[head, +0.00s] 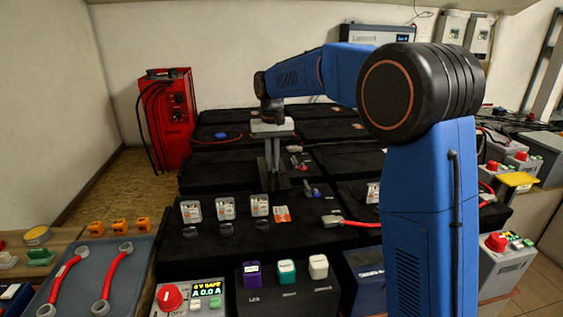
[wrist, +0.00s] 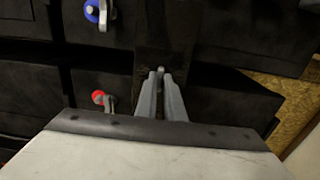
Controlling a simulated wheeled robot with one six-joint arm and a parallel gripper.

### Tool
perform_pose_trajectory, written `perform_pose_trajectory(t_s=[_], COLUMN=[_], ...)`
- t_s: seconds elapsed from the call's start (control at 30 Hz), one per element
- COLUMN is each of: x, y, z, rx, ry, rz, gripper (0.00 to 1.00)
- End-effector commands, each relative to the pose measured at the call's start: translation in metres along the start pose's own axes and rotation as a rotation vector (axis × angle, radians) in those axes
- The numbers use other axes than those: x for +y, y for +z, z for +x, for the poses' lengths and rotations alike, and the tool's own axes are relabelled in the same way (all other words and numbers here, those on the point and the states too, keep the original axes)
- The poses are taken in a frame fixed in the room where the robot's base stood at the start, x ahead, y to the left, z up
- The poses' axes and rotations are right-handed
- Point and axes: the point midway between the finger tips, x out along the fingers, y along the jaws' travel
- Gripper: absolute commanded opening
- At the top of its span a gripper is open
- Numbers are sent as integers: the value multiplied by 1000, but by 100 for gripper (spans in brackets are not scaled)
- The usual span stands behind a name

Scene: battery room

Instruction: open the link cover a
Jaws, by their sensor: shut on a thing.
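My gripper (head: 272,188) points down over the black battery blocks (head: 222,177), near the middle of the bank. In the wrist view its two grey fingers (wrist: 162,75) are close together, shut on a small part at the near end of a dark strip. This strip, seemingly link cover a (wrist: 163,35), spans the gap between two black blocks. The held part is mostly hidden between the fingers. The cover looks down flat, though dark on dark makes its tilt hard to tell. In the head view the gripper hides most of it.
In the wrist view, a blue-capped terminal (wrist: 92,12) and a red-capped terminal (wrist: 99,97) lie left of the fingers. Small clear-fronted boxes (head: 225,208) and orange-marked pieces (head: 282,214) sit in front. A red charger (head: 168,115) stands at the back left.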

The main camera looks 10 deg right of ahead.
Motion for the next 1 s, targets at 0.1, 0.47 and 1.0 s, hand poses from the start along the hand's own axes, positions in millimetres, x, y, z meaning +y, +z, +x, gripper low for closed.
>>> perform_pose_trajectory(t_s=[0.1,0.47,1.0], x=[0,1,0], y=[-1,0,-1], z=[0,0,-51], rx=[2,1,4], ry=[0,0,-1], rz=[0,0,0], gripper=[0,27,27])
